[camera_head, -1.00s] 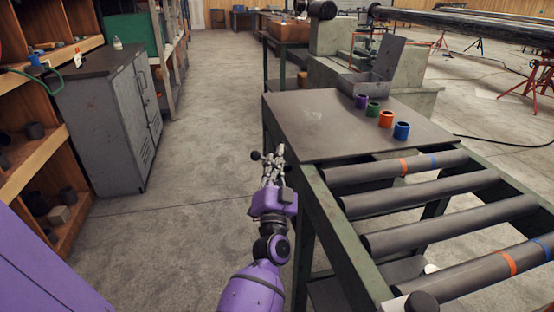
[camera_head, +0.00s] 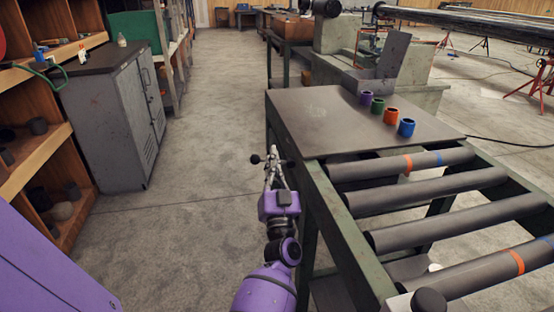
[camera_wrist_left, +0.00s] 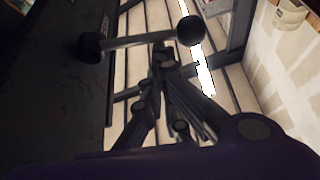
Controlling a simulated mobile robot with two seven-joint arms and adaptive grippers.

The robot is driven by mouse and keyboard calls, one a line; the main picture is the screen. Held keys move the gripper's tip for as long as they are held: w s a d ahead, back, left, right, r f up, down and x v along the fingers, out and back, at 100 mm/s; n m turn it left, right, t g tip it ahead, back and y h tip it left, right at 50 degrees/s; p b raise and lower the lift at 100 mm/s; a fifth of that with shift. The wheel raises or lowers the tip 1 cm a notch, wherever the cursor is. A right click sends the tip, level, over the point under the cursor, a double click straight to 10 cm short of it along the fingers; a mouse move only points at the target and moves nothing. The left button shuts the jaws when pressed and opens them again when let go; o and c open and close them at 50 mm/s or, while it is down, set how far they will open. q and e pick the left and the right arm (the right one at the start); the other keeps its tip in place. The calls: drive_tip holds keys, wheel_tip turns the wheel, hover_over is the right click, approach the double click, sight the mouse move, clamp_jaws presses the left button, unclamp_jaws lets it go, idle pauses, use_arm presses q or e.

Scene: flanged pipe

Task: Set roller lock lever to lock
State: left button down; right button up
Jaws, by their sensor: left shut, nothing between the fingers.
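The roller lock lever is a light metal bar with a black ball knob (camera_head: 256,159); it sticks out from the left side of the roller table (camera_head: 335,120). In the left wrist view the lever bar (camera_wrist_left: 128,42) runs from a dark hub at the table side to the black knob (camera_wrist_left: 190,30). My left gripper (camera_head: 274,160) is shut and empty, with its fingertips at the middle of the bar. The tips (camera_wrist_left: 163,52) also show just below the bar in the wrist view; I cannot tell whether they touch it. My right gripper is not in view.
Several rollers (camera_head: 425,188) fill the near part of the table. Small coloured cups, including a blue one (camera_head: 407,127), stand on its flat top. A grey cabinet (camera_head: 115,115) and wooden shelves (camera_head: 35,150) are at left. The floor between is clear.

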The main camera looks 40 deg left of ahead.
sight(264, 161)
use_arm(q)
drive_tip(key=f+n+g+y, duration=0.1)
drive_tip(key=n+g, duration=0.1)
drive_tip(key=n, duration=0.2)
drive_tip(key=f+n+g+y+b, duration=0.1)
drive_tip(key=n+g+y, duration=0.1)
drive_tip(key=n, duration=0.1)
drive_tip(key=s+a+f+n+g+y+b, duration=0.1)
drive_tip(key=f+n+g, duration=0.1)
drive_tip(key=n, duration=0.2)
drive_tip(key=shift+n, duration=0.3)
drive_tip(key=shift+f+g, duration=0.5)
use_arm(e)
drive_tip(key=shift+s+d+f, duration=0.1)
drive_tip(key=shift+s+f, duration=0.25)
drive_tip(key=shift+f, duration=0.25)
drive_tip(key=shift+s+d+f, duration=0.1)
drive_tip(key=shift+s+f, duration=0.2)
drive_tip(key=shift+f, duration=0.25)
use_arm(q)
drive_tip(key=shift+f, duration=0.1)
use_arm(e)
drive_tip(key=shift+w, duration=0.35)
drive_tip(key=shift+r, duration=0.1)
